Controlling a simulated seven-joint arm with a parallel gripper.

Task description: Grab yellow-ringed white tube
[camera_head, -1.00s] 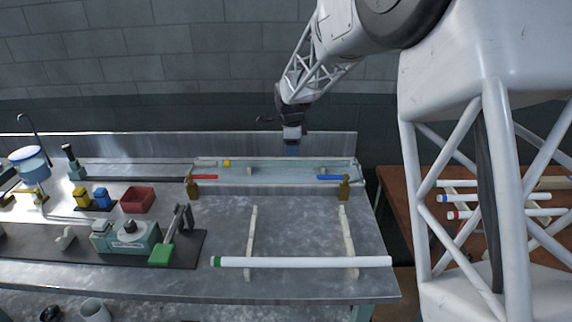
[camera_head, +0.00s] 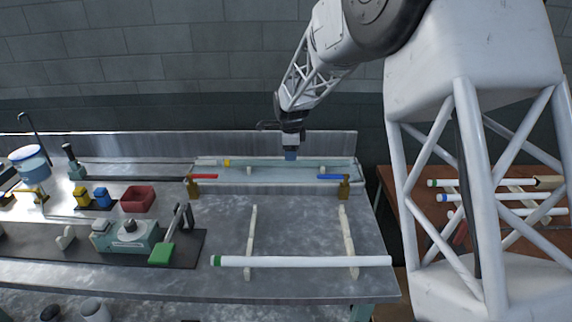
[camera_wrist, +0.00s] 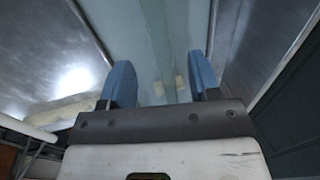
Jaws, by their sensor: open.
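The yellow-ringed tube lies lengthwise in the shallow pale-blue trough (camera_head: 270,181) at the back of the bench. Its yellow ring (camera_head: 227,163) and whitish left end show in the head view; the rest looks pale and blends with the trough. My gripper (camera_head: 291,156) is over the trough, right of the ring, pointing down. In the wrist view its two blue fingers (camera_wrist: 161,82) are apart. A pale greenish strip (camera_wrist: 158,35), perhaps the tube, runs between them. I cannot tell how far below the fingertips it lies.
A green-ringed white tube (camera_head: 300,261) rests on two cream rails in front. More tubes (camera_head: 480,197) lie on the brown table at right. Bench tools crowd the left.

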